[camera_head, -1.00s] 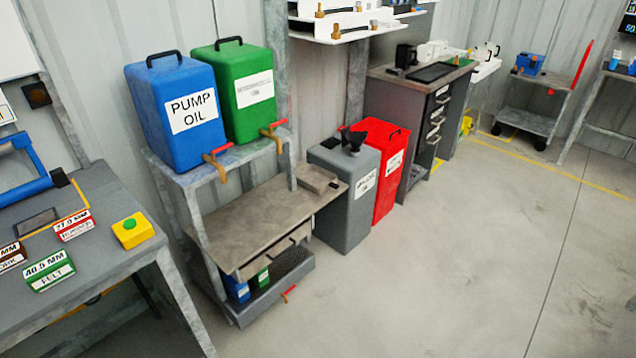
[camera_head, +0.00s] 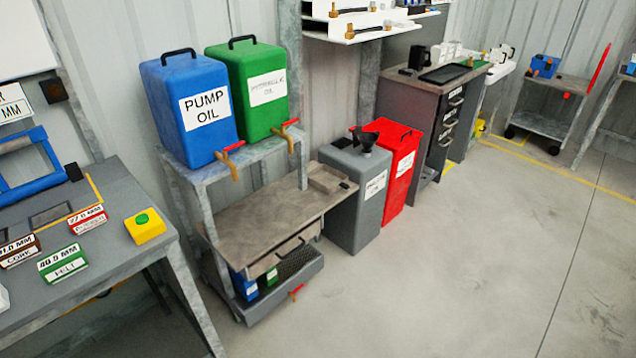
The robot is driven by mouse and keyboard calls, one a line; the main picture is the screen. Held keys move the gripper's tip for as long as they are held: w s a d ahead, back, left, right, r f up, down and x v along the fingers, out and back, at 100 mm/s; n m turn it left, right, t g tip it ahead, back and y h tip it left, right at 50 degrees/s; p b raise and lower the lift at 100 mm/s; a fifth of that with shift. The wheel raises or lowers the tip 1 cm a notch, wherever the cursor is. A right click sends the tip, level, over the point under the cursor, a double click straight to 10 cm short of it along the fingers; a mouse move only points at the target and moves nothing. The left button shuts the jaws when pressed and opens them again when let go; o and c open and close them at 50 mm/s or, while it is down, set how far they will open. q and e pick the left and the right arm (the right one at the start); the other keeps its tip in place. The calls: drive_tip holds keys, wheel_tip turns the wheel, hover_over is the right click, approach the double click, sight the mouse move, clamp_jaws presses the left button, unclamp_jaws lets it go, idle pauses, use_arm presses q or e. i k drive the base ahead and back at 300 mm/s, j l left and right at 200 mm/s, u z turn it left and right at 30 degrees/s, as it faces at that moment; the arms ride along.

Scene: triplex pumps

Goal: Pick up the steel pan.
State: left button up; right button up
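A small, shallow grey-brown metal pan (camera_head: 326,180) sits at the right end of the middle shelf (camera_head: 262,215) of the oil stand. It looks like the steel pan, though I cannot be sure of its material. A small dark thing shows at its right end. A larger dark tray (camera_head: 306,268) with a mesh top lies low under that shelf, with a red-handled tap at its front. Neither of my grippers is in view, and nothing touches the pan.
Blue (camera_head: 188,110) and green (camera_head: 247,88) oil cans with taps stand above the shelf. A grey bin (camera_head: 350,205) with a black funnel and a red bin (camera_head: 397,165) stand right of it. A workbench (camera_head: 110,245) is at left. The floor (camera_head: 450,280) at right is clear.

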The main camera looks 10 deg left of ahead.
sight(327, 179)
drive_tip(key=i+l+u, duration=0.1)
drive_tip(key=u, duration=0.3)
drive_tip(key=i+l+u, duration=0.2)
drive_tip(key=u, duration=0.25)
drive_tip(key=i+l+u, duration=0.15)
drive_tip(key=u, duration=0.25)
drive_tip(key=i+l+u, duration=0.15)
drive_tip(key=l, duration=0.35)
drive_tip(key=i+l+u, duration=0.15)
drive_tip(key=l, duration=0.4)
drive_tip(key=i+l+u, duration=0.15)
drive_tip(key=l, duration=0.4)
drive_tip(key=i+l+u, duration=0.15)
drive_tip(key=l, duration=0.4)
drive_tip(key=l+u, duration=0.1)
drive_tip(key=l, duration=0.45)
